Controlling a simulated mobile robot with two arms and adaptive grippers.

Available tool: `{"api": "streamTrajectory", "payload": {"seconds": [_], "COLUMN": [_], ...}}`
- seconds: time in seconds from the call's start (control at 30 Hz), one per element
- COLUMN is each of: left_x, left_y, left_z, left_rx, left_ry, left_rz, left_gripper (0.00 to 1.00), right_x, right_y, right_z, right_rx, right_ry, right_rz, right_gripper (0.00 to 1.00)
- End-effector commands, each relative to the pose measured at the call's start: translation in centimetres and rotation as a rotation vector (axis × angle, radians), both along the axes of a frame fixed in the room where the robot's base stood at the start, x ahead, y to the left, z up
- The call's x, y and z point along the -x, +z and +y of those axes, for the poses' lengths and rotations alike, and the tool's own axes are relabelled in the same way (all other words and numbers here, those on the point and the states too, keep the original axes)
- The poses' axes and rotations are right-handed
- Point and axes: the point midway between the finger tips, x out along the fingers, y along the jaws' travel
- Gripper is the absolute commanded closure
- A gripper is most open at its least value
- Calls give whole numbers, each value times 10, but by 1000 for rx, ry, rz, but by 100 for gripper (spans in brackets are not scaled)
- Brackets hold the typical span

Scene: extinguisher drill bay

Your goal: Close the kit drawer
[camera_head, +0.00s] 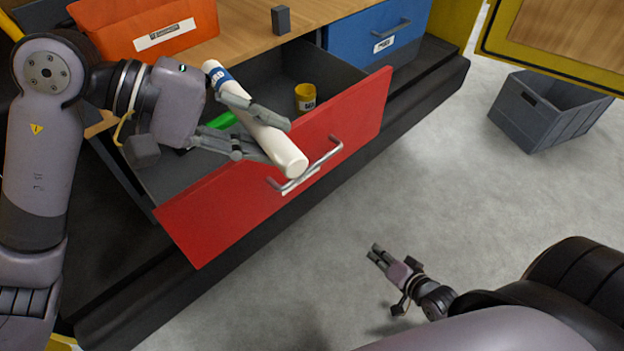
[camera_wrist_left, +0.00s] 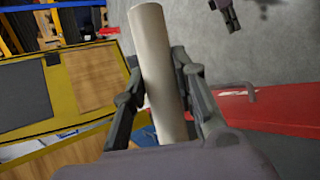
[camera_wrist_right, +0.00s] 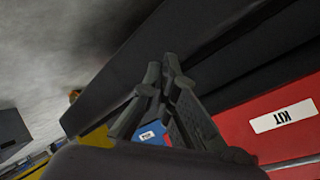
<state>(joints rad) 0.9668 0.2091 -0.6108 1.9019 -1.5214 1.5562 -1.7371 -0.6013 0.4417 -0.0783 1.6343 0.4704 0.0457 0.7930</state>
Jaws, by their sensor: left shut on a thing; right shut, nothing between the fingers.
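The kit drawer (camera_head: 345,118) has a red front with a metal handle and is pulled open. Its dark inside holds a yellow container (camera_head: 306,97) and a green item (camera_head: 222,120). The red front with a KIT label (camera_wrist_right: 284,116) also shows in the right wrist view. My left gripper (camera_head: 268,140) is over the drawer, shut on a white cylinder (camera_head: 284,150) with a blue band. The cylinder is tilted, its lower end by the drawer front. It fills the middle of the left wrist view (camera_wrist_left: 158,70). My right gripper (camera_head: 376,253) is shut and empty, low over the floor, apart from the drawer.
A blue drawer (camera_head: 362,42) is right of the kit drawer. An orange bin (camera_head: 150,28) and a small dark block (camera_head: 281,20) are on the wooden top. A grey crate (camera_head: 545,115) stands on the floor at right. The floor between is clear.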

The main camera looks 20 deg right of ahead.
Motion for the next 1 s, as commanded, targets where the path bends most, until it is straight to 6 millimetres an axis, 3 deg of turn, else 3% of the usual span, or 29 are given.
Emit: {"api": "streamTrajectory", "payload": {"seconds": [0.03,0.2,0.3,0.43,0.6,0.73,1.0], "left_x": [0,0,0,0,0,0,0], "left_y": [-12,-30,-39,-46,-49,-49,-47], "left_z": [0,0,0,0,0,0,0], "left_rx": [0,0,0,0,0,0,0], "left_ry": [0,0,0,0,0,0,0], "left_rz": [0,0,0,0,0,0,0], "left_gripper": [100,100,100,100,100,100,100], "right_x": [-10,-32,-36,-34,-32,-37,-74], "right_y": [21,107,151,194,222,228,229], "right_z": [5,31,49,67,79,83,96], "right_rx": [-72,-347,-497,-649,-751,-769,-770], "right_ry": [-8,-17,-3,21,39,42,41], "right_rz": [-59,-216,-275,-317,-339,-345,-349], "right_gripper": [100,100,100,100,100,100,100]}}
